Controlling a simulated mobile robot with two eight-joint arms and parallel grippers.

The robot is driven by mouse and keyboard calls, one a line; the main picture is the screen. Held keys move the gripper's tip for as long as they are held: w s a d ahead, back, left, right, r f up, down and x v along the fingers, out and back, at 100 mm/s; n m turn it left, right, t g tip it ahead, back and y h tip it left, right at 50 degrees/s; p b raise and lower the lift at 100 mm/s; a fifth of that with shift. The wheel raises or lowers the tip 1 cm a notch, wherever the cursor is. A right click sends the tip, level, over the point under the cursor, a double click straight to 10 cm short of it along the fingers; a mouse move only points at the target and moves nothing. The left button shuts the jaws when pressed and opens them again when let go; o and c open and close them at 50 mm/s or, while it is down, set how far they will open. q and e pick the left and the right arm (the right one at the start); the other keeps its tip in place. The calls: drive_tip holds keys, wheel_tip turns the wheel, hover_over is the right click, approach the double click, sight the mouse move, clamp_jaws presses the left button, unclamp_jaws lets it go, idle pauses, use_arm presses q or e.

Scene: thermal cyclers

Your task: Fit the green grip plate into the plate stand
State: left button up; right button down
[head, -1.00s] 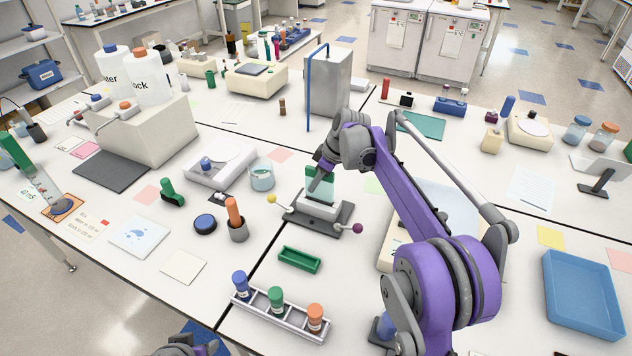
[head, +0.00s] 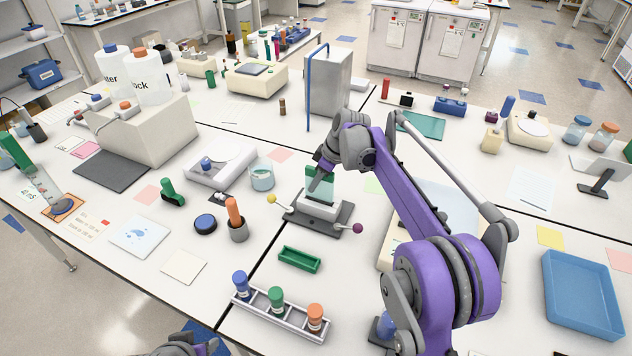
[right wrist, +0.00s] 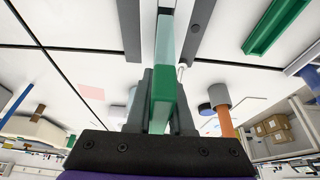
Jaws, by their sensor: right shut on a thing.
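The green grip plate (head: 322,187) is a clear upright pane with a green top strip. It stands at the white block of the plate stand (head: 318,210), its lower edge meeting the block; I cannot tell how deep it sits. The stand has a dark base and two side arms with yellow and purple knobs. My right gripper (head: 321,181) is shut on the plate's green strip. In the right wrist view the fingers (right wrist: 162,101) flank the green strip (right wrist: 162,112), and the clear pane (right wrist: 165,40) runs on toward the stand.
A green tray (head: 299,259) and a rack of capped bottles (head: 280,313) lie in front of the stand. A beaker (head: 262,178), an orange-handled tool in a grey cup (head: 237,222) and a blue puck (head: 205,222) are to its left. A tall grey box (head: 330,85) stands behind.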

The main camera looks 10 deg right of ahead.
sight(314, 195)
use_arm(q)
drive_tip(key=shift+s+f, duration=0.1)
use_arm(e)
drive_tip(key=shift+f, duration=0.2)
use_arm(q)
drive_tip(key=shift+f, duration=0.2)
use_arm(e)
drive_tip(key=shift+f, duration=0.35)
use_arm(q)
drive_tip(key=shift+s+f+b, duration=0.35)
drive_tip(key=shift+f+b, duration=0.35)
use_arm(e)
drive_tip(key=shift+f, duration=1.35)
drive_tip(key=c, duration=0.7)
unclamp_jaws()
drive_tip(key=v, duration=1.1)
drive_tip(key=shift+a, duration=0.1)
use_arm(q)
drive_tip(key=shift+w+r, duration=0.15)
drive_tip(key=shift+r, duration=0.2)
use_arm(e)
drive_tip(key=shift+f, duration=0.15)
